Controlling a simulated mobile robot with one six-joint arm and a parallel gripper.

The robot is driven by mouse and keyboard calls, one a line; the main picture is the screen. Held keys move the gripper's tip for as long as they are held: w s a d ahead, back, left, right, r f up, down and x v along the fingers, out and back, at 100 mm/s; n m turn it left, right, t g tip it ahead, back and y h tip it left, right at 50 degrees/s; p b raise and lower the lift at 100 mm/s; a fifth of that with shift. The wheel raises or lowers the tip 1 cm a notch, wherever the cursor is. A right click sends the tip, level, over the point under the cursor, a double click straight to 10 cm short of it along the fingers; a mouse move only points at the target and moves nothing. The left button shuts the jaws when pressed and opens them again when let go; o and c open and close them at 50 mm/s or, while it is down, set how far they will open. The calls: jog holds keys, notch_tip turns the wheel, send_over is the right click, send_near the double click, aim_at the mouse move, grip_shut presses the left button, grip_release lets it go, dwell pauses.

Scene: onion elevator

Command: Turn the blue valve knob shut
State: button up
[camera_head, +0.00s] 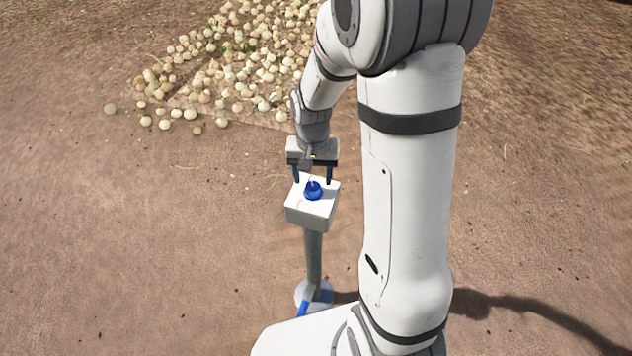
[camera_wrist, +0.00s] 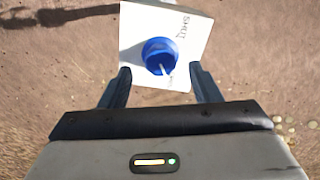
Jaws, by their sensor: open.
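The blue valve knob (camera_head: 313,190) sits on top of a white box (camera_head: 308,215) on a grey post. In the wrist view the round knob (camera_wrist: 160,55) has a pale pointer line toward its lower right. The white plate (camera_wrist: 188,30) around it carries dark lettering at the right; the rest of the lettering is too small to read. My gripper (camera_head: 313,178) is open at the far edge of the box.
The post (camera_head: 313,258) stands on a round base (camera_head: 314,294) close to my own body, with a blue part beside it. A heap of pale onions (camera_head: 240,65) lies on the ground at the back. The bare soil left of the post is clear.

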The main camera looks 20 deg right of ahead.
aim_at(313, 186)
jog(key=shift+f, duration=1.9)
